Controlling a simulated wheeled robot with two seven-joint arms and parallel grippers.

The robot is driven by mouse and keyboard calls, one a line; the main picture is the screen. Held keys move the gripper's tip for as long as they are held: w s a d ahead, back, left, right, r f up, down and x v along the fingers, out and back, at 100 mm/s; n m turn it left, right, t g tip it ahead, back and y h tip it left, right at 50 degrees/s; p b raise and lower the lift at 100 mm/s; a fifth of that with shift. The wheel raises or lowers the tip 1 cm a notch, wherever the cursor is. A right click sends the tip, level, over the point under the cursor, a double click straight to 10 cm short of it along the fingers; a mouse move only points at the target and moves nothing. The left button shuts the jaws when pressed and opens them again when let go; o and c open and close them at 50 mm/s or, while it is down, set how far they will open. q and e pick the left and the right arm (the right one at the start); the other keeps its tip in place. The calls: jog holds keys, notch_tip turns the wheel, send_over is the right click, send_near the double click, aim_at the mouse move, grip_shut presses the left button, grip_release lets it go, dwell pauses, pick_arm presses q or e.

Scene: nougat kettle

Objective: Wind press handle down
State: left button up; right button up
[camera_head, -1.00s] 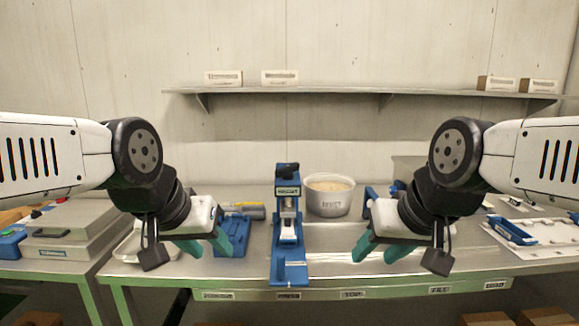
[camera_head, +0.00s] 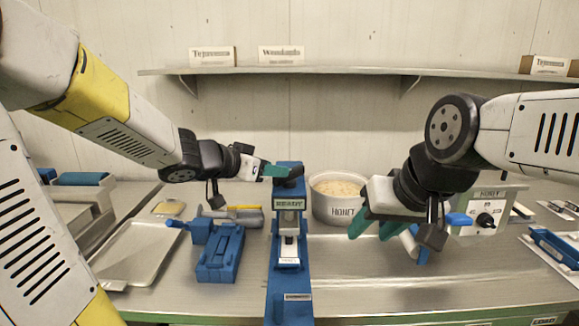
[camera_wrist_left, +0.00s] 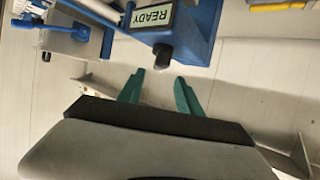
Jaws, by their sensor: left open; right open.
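The blue press (camera_head: 286,245) stands upright at the middle of the table with a READY label (camera_head: 290,203). A black knob (camera_head: 290,181) sits at its top; I take it as the handle. It also shows in the left wrist view (camera_wrist_left: 163,56). My left gripper (camera_head: 275,171) is at the height of the press top, beside the knob. In the left wrist view its teal fingers (camera_wrist_left: 159,90) are apart and empty, with the knob just beyond the tips. My right gripper (camera_head: 372,229) is open in front of the pot, to the right of the press.
A metal pot (camera_head: 336,205) with pale contents stands right of the press. A blue fixture (camera_head: 220,252) and a metal tray (camera_head: 140,250) lie to the left. A box with a dial (camera_head: 487,213) stands at the right.

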pick_arm(q)
jog(key=x, duration=0.7)
jog(key=shift+w+d+f, duration=0.1)
jog(key=shift+w+d, duration=0.2)
grip_shut()
